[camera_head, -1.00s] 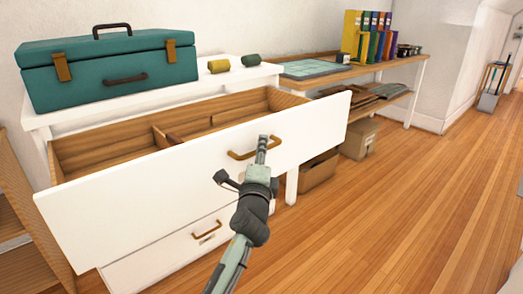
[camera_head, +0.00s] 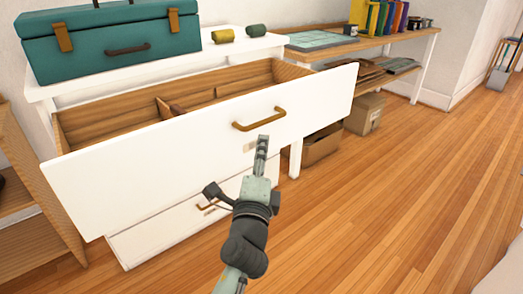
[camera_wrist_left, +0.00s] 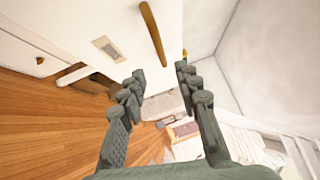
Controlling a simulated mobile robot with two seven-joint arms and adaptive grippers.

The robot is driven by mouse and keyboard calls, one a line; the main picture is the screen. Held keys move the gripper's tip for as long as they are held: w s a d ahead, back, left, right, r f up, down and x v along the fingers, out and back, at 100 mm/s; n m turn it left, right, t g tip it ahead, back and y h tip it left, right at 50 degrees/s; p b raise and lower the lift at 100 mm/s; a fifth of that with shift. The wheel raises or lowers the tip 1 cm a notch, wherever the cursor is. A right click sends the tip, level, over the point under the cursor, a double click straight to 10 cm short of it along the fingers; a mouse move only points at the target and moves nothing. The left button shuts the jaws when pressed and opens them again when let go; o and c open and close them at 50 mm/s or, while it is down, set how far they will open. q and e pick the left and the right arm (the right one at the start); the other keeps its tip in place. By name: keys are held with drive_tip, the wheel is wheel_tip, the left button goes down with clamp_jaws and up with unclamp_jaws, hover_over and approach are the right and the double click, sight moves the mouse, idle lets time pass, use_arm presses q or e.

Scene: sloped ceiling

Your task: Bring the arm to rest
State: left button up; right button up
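My left gripper (camera_head: 262,143) is in front of the open top drawer, a little below its brass handle (camera_head: 259,119), and apart from it. In the left wrist view the left gripper (camera_wrist_left: 160,75) has its two fingers spread with nothing between them. The handle also shows in that view (camera_wrist_left: 153,34), beyond the fingertips. The drawer (camera_head: 160,157) is pulled well out, with a white front and wooden dividers inside. My right gripper is not in either view.
A teal toolbox (camera_head: 110,45) and two small rolls, one yellow (camera_head: 223,36) and one green (camera_head: 257,30), sit on the white cabinet top. A wooden desk (camera_head: 390,43) stands at the back, with cardboard boxes (camera_head: 364,114) below. The floor (camera_head: 400,190) at right is clear.

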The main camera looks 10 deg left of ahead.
use_arm(q)
drive_tip(key=s+a+f+n+g, duration=0.2)
drive_tip(key=a+f+n, duration=0.1)
drive_tip(key=f, duration=0.4)
drive_tip(key=s+a+f+n+g+y, duration=0.1)
drive_tip(key=s+a+f+n+g, duration=0.25)
drive_tip(key=f, duration=0.25)
drive_tip(key=s+a+f+n+g, duration=0.2)
drive_tip(key=a+f, duration=0.2)
drive_tip(key=f, duration=0.3)
drive_tip(key=s+a+f+n+g+h, duration=0.1)
drive_tip(key=s+f+n+g, duration=0.3)
drive_tip(key=s+f, duration=0.4)
drive_tip(key=s+a+f+n+g+h, duration=0.1)
drive_tip(key=s+a+f+n+g, duration=0.2)
drive_tip(key=s+f, duration=0.5)
drive_tip(key=s+n+g, duration=0.1)
drive_tip(key=s, duration=0.2)
drive_tip(key=shift+s+a+f+g, duration=0.15)
drive_tip(key=shift+s+a+g, duration=0.1)
drive_tip(key=shift+s+g, duration=0.15)
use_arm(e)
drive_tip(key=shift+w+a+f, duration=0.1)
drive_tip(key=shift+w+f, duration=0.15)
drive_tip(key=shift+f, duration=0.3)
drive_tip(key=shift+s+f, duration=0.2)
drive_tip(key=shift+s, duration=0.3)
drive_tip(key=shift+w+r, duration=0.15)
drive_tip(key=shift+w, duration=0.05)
